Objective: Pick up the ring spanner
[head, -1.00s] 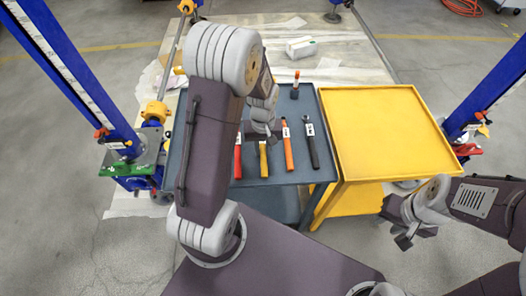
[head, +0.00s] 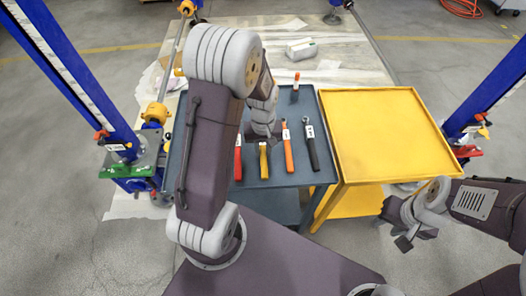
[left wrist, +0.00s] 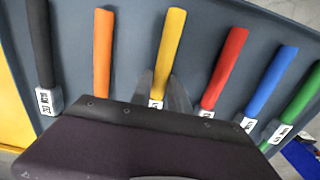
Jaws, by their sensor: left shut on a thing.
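My left gripper (head: 265,137) is over the blue-grey tray, at the label end of the yellow-handled tool (head: 263,162). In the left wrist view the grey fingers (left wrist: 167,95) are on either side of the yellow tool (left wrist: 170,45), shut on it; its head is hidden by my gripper. Beside it lie a red-handled tool (head: 238,160), an orange-handled tool (head: 287,150) and a black-handled tool (head: 311,148). The labels are too small to read, so I cannot tell which one is the ring spanner. My right gripper (head: 404,242) is off at the right, away from the tools; its jaws are unclear.
Blue (left wrist: 270,80) and green (left wrist: 303,105) handles also lie on the tray (head: 325,174). A small orange-and-white upright thing (head: 295,88) stands at its back. An empty yellow tray table (head: 385,130) adjoins on the right. Blue jack columns (head: 75,80) flank the area.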

